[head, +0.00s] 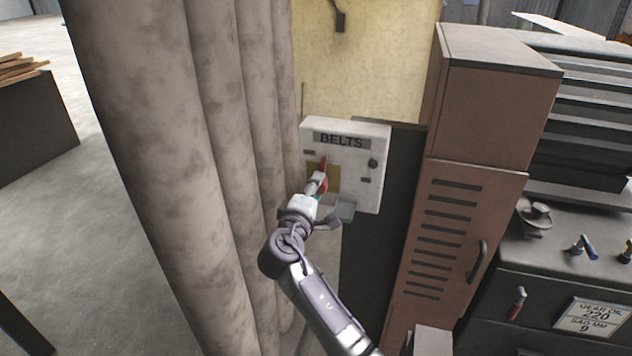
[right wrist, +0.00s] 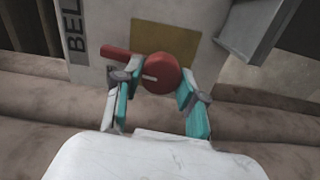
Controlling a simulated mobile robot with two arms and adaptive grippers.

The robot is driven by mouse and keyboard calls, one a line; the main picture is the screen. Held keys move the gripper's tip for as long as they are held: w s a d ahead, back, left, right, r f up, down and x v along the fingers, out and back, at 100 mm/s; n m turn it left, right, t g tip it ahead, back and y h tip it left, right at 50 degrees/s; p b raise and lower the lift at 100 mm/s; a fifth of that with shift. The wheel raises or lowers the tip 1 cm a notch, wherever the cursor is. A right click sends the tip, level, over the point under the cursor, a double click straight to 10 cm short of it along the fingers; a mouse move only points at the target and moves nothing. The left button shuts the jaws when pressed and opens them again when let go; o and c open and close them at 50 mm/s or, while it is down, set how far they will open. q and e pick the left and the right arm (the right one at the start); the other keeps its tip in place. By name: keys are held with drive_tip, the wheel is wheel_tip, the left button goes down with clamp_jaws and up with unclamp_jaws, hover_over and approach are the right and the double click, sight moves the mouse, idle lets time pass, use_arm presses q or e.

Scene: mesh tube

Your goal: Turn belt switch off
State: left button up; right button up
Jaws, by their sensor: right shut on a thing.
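The belt switch is a red rotary knob with a lever (head: 324,164), on the front of a pale box labelled BELTS (head: 374,199). The lever points up toward the label in the head view. In the right wrist view the round red knob (right wrist: 160,73) sits between the fingers, its lever pointing left past the left finger. My right gripper (right wrist: 155,88) is shut on the switch, with its teal-padded fingers on either side of the knob. In the head view my right gripper (head: 318,186) covers the lower part of the switch. My left gripper is not in view.
Tall, mottled grey-brown columns (head: 220,130) stand close to the left of the box. A brown cabinet (head: 455,220) with vents stands to the right. A dark workbench (head: 550,255) with small tools is farther right. Open floor (head: 60,220) lies at the left.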

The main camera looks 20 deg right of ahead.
drive_tip(key=shift+r+n+p, duration=0.15)
drive_tip(key=shift+n+p, duration=0.15)
drive_tip(key=shift+n, duration=0.3)
drive_tip(key=o, duration=1.1)
drive_tip(key=shift+a, duration=0.1)
drive_tip(key=shift+o, duration=0.2)
drive_tip(key=v, duration=0.7)
drive_tip(key=shift+s+a, duration=0.15)
drive_tip(key=shift+s, duration=0.05)
drive_tip(key=shift+f, duration=0.25)
